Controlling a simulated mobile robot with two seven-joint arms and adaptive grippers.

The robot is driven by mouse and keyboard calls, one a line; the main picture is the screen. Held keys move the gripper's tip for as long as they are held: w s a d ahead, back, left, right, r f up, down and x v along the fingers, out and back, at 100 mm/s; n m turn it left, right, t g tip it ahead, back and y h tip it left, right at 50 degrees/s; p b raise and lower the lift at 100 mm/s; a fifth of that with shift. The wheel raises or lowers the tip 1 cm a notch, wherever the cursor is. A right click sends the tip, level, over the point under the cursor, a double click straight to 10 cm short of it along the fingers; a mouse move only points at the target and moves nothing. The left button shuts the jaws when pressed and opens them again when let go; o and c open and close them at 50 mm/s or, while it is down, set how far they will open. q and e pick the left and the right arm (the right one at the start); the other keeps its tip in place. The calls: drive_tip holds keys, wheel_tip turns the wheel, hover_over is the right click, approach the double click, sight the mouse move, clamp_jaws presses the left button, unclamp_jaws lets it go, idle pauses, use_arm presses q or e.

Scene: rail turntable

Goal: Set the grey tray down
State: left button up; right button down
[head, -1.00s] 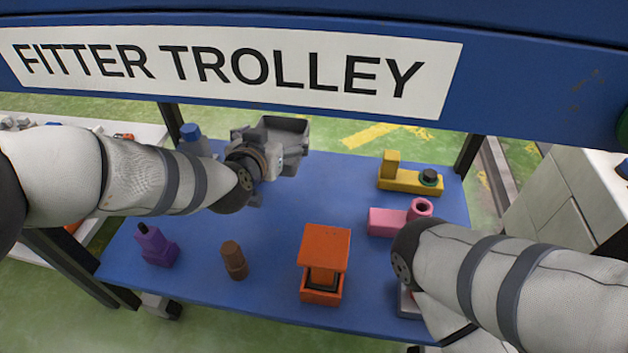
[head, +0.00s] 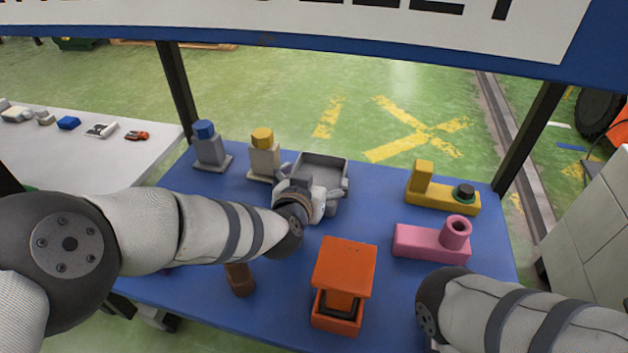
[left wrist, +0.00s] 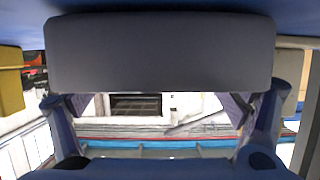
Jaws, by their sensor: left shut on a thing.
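The grey tray (head: 320,170) is a small open box near the back middle of the blue trolley top in the head view. My left gripper (head: 325,200) is at its near side and shut on it. In the left wrist view the tray's grey wall (left wrist: 160,52) fills the upper middle, with my left fingers (left wrist: 165,125) on either side below it. The tray looks about level and low over the blue top, but I cannot tell whether it touches it. My right arm comes in at the lower right, and its gripper is out of sight.
On the blue trolley top (head: 385,215), a yellow-topped post (head: 263,157) stands close left of the tray, and a blue-topped post (head: 209,146) farther left. A yellow block (head: 443,198) and pink block (head: 432,242) are at right. An orange piece (head: 342,285) and brown peg (head: 240,279) are in front.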

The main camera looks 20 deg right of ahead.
use_arm(q)
drive_tip(key=shift+f, duration=0.15)
drive_tip(key=o, duration=0.9)
drive_tip(key=shift+o, duration=0.2)
drive_tip(key=shift+r, duration=0.3)
drive_tip(key=p+v, duration=0.7)
drive_tip(key=v, duration=0.4)
drive_tip(key=shift+r, duration=0.1)
drive_tip(key=shift+s+a, duration=0.2)
drive_tip(key=shift+s, duration=0.15)
drive_tip(key=shift+s+a, duration=0.1)
use_arm(e)
drive_tip(key=shift+t, duration=0.7)
drive_tip(key=r, duration=0.1)
drive_tip(key=w+r, duration=0.1)
drive_tip(key=r, duration=0.1)
drive_tip(key=w+r, duration=0.1)
drive_tip(key=shift+w+r, duration=0.2)
drive_tip(key=shift+r, duration=0.2)
